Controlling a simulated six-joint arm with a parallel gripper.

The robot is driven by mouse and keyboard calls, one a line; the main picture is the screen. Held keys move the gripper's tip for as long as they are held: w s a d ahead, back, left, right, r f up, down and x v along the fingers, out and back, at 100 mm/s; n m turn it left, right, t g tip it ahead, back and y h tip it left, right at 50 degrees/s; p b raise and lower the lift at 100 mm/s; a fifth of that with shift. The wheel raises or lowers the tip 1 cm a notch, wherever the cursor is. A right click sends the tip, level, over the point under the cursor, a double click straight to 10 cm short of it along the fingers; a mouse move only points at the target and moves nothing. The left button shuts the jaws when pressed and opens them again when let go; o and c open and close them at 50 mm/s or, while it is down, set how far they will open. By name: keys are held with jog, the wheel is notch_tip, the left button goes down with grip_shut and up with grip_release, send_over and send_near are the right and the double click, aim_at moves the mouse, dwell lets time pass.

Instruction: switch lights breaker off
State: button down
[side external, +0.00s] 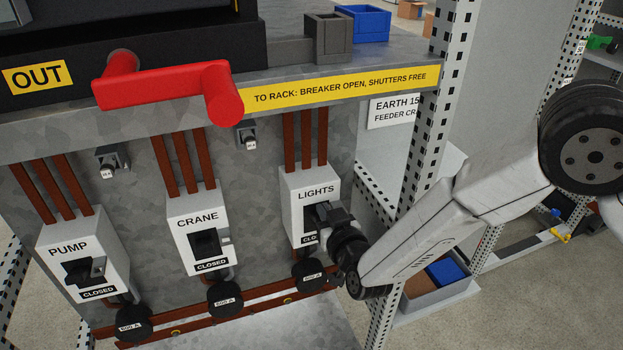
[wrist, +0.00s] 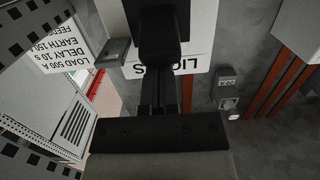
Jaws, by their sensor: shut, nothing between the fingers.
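The lights breaker (side external: 302,193) is a white box labelled LIGHTS, the rightmost of three on the grey panel. A label at its lower edge is partly covered; "CLO" shows. My gripper (side external: 322,217) is at the front of this breaker, over its black switch area, and hides the handle. In the wrist view, my gripper (wrist: 160,95) is shut, its dark fingers together in front of the upside-down LIGHTS label of the breaker (wrist: 199,55). A black part of the breaker stands at their tips. I cannot tell whether the fingers touch the handle.
The crane breaker (side external: 188,222) and pump breaker (side external: 62,250), both labelled CLOSED, stand to the left. A red handle (side external: 165,92) juts out above. A perforated post (side external: 418,130) stands close right of the breaker. Round black 600 A parts (side external: 308,275) sit below.

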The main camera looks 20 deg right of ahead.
jog(key=shift+s+f+t, duration=0.2)
jog(key=shift+f+t, duration=0.15)
jog(key=shift+t, duration=0.05)
notch_tip(320, 180, down, 6)
jog(key=s+t, duration=0.1)
jog(key=t, duration=0.1)
dwell(1.1)
jog(key=shift+f, duration=0.25)
jog(key=shift+r, duration=0.1)
dwell(0.3)
jog(key=shift+s+r, duration=1)
jog(key=shift+r, duration=0.95)
jog(key=s+f, duration=0.6)
jog(key=f, duration=0.1)
jog(key=shift+s+f, duration=0.2)
jog(key=shift+s, duration=0.2)
jog(key=shift+w, duration=0.1)
